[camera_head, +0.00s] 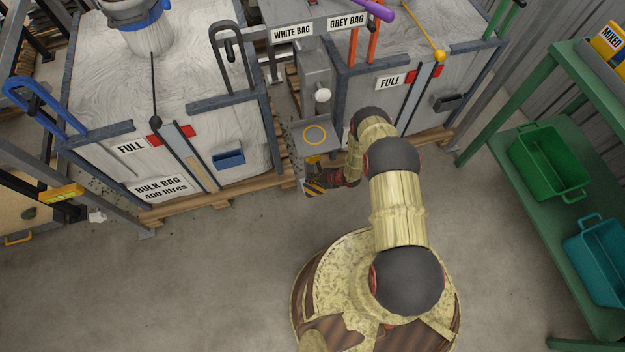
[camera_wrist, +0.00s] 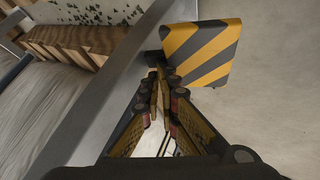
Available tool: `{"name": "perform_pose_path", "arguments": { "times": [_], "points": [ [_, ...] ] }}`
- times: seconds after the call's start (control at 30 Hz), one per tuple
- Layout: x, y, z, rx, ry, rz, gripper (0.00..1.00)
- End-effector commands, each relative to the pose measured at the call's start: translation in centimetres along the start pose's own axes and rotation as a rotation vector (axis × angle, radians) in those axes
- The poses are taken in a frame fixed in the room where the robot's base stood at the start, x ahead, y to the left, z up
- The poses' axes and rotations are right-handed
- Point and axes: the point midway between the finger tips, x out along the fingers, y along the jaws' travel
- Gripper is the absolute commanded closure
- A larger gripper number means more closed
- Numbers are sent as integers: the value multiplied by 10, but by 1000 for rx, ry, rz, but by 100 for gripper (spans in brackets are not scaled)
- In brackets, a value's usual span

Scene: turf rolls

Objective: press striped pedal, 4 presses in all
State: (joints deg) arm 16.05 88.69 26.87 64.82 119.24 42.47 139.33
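The striped pedal (camera_wrist: 205,52) is a yellow-and-black plate, at the upper right of the wrist view. In the head view the pedal (camera_head: 314,187) shows low at the front of the grey post between the two bulk bags, partly covered by my gripper. My gripper (camera_wrist: 160,82) is shut and empty, its fingertips together beside the pedal's left edge in the wrist view. I cannot tell whether the fingertips touch the pedal. In the head view my gripper (camera_head: 338,181) is down at the pedal, partly hidden by my arm.
A grey post with a yellow-ringed plate (camera_head: 315,135) stands above the pedal. Bulk bag bins marked FULL (camera_head: 131,148) stand either side on wooden pallets (camera_head: 215,199). A green rack (camera_head: 535,220) with a green bin (camera_head: 548,163) and a teal bin (camera_head: 598,258) is at right. The front floor is clear.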

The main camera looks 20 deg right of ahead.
Motion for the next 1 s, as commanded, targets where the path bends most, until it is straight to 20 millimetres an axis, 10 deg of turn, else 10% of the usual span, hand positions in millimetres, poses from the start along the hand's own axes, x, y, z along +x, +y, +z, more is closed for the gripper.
{"name": "perform_pose_path", "arguments": {
  "times": [1.0],
  "points": [
    [-8, -11, -5, 11, -4, -20, 100]
  ]
}}
